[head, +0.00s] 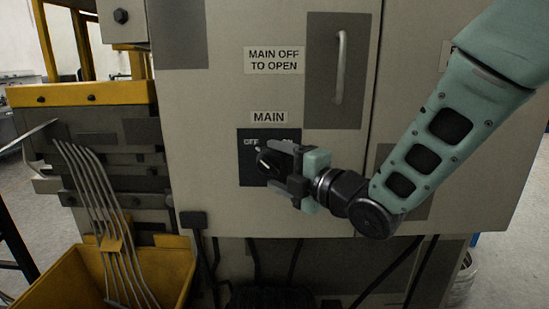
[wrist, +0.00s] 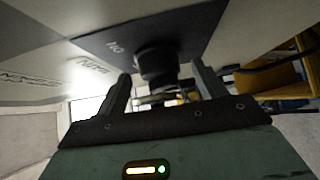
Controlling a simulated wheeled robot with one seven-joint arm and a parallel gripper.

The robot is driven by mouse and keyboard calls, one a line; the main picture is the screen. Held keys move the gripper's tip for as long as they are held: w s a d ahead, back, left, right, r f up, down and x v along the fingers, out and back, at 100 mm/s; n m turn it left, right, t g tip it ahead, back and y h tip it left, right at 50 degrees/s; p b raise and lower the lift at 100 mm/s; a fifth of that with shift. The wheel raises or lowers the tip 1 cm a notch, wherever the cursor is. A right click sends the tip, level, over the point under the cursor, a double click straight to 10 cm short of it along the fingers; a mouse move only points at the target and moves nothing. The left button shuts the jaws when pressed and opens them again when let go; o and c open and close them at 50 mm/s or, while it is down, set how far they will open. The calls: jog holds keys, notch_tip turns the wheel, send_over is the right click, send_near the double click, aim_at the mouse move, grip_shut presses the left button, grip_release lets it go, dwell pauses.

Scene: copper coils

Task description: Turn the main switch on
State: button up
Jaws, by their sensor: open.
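The main switch is a black rotary knob (head: 268,158) on a dark plate (head: 249,172) under the MAIN label (head: 269,117). OFF shows at the plate's upper left; the ON mark at the right is partly covered by my gripper. The knob's handle looks tilted toward OFF. My gripper (head: 280,166) is open in front of the plate, its fingers at the right side of the knob. In the wrist view the knob (wrist: 157,66) stands between the two open fingers (wrist: 160,88). I cannot tell whether either finger touches it.
The grey cabinet (head: 230,100) carries a MAIN OFF TO OPEN label (head: 274,60) and a door handle (head: 340,67) above the switch. Cables hang below the switch.

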jog(key=shift+w+a, duration=0.5)
jog(key=c, duration=0.9)
jog(key=shift+c, duration=0.3)
